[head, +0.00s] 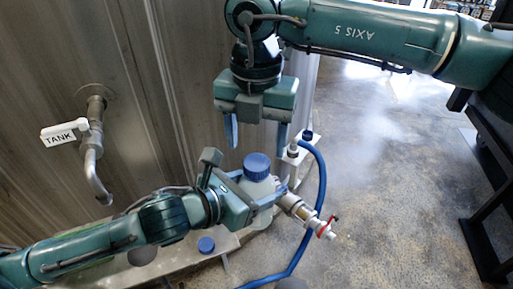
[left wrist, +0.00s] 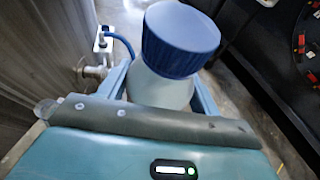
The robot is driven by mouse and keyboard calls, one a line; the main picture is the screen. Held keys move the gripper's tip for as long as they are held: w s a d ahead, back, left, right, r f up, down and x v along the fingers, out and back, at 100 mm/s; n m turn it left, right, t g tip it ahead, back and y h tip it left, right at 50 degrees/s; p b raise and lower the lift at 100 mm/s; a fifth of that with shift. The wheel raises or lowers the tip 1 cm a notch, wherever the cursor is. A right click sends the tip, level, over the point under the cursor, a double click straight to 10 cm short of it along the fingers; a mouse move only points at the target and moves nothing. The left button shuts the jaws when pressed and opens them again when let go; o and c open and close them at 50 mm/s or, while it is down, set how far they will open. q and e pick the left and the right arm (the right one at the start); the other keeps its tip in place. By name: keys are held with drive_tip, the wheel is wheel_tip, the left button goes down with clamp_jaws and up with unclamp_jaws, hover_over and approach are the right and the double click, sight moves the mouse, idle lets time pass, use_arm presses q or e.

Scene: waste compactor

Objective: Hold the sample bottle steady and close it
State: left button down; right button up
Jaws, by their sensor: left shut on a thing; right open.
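The sample bottle (head: 257,187) is whitish and upright, with a blue cap (head: 257,164) on its top. My left gripper (head: 264,195) is shut around the bottle body. The left wrist view shows the bottle (left wrist: 158,88) between the fingers, with the ribbed blue cap (left wrist: 180,42) over its mouth; I cannot tell how tight it is. My right gripper (head: 257,138) points down, open and empty, above the cap. Its two fingers are spread to either side, apart from the cap.
A bent pipe with a "TANK" label (head: 65,131) comes out of the metal wall at left. A valve with a red handle (head: 327,228) and a blue hose (head: 318,190) are right of the bottle. Another blue cap-like item (head: 206,244) is on the ledge below.

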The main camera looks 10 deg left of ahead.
sight(257, 161)
drive_tip(key=shift+c, duration=0.3)
drive_tip(key=n, duration=0.4)
drive_tip(key=shift+r, duration=0.3)
drive_tip(key=n, duration=0.4)
drive_tip(key=shift+r, duration=0.25)
drive_tip(key=n, duration=0.7)
drive_tip(key=shift+r, duration=0.35)
drive_tip(key=n, duration=0.6)
drive_tip(key=shift+r, duration=0.35)
drive_tip(key=n, duration=0.7)
drive_tip(key=shift+r, duration=0.35)
drive_tip(key=shift+w+f, duration=0.1)
drive_tip(key=shift+f, duration=3.9)
